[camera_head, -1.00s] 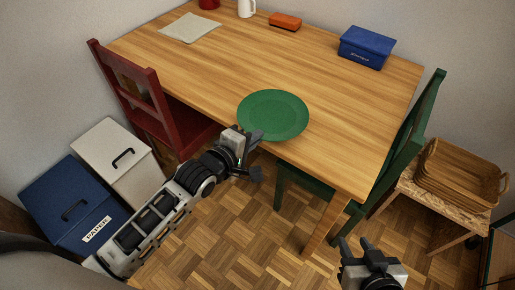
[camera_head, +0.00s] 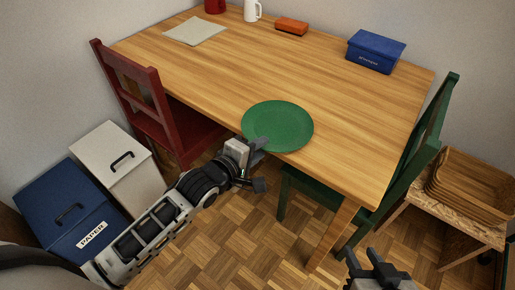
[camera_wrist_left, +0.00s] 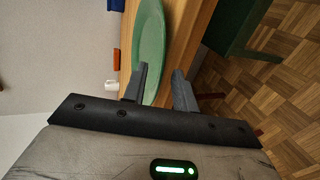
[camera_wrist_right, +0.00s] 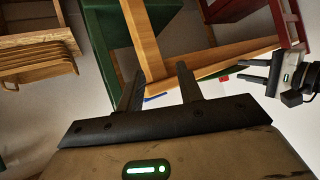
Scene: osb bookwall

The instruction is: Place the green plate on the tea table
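The green plate (camera_head: 285,124) lies at the front edge of the large wooden table (camera_head: 220,75). My left gripper (camera_head: 262,163) is open at the plate's near rim. Its fingers (camera_wrist_left: 160,85) are apart, with the rim showing between or just beyond them; I cannot tell if they touch it. My right gripper (camera_head: 362,254) is open and empty, low in front of the table; its fingers (camera_wrist_right: 160,85) show apart. I cannot tell which table is the tea table.
A red chair (camera_head: 128,85) and a green chair (camera_head: 415,150) stand at the table. A paper sheet (camera_head: 194,31), orange object (camera_head: 291,26), blue box (camera_head: 375,52) and white jug (camera_head: 251,10) are further back. Bins (camera_head: 70,210) stand left; a basket (camera_head: 468,185) on a small stand is right.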

